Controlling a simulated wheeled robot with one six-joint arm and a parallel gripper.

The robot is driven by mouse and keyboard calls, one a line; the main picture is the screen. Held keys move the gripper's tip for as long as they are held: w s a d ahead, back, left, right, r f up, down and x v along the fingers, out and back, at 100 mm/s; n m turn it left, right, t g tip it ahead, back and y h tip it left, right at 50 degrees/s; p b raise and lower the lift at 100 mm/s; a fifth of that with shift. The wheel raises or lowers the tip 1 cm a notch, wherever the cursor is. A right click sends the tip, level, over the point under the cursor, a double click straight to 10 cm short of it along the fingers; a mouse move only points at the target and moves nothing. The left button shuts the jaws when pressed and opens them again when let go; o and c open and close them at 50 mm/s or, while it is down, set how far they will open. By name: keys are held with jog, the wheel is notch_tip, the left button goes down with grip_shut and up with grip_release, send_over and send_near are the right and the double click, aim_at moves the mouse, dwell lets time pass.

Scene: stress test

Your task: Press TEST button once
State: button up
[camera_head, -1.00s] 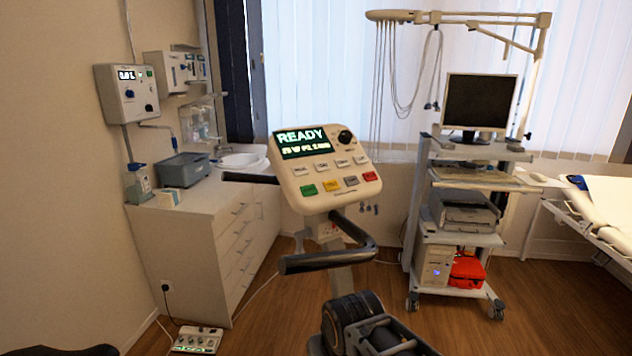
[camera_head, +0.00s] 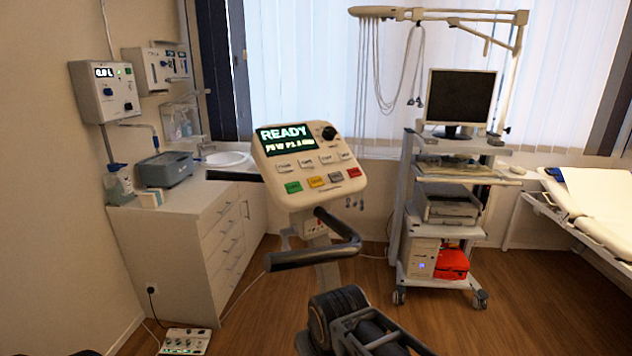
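A cream console (camera_head: 262,182) stands tilted on a post in the middle, facing me. Its dark screen (camera_head: 285,140) reads READY, with a smaller second line I cannot read surely. Below the screen is a row of pale labelled buttons (camera_head: 305,163). A lower row holds a green button (camera_head: 293,187), an orange button (camera_head: 317,182), a grey button (camera_head: 335,177) and a red button (camera_head: 354,172). The labels are too small to read, so I cannot tell which button is TEST. A black knob (camera_head: 328,132) is at the upper right.
A black handlebar (camera_head: 315,258) juts out below the console. A drawer cabinet (camera_head: 212,240) stands left; a wall unit (camera_head: 102,92) reads about 0.0 L. A small knobbed box (camera_head: 185,341) lies on the floor. A wheeled cart (camera_head: 440,232) and couch (camera_head: 600,215) are right.

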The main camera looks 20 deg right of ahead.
grip_shut()
dwell(1.2)
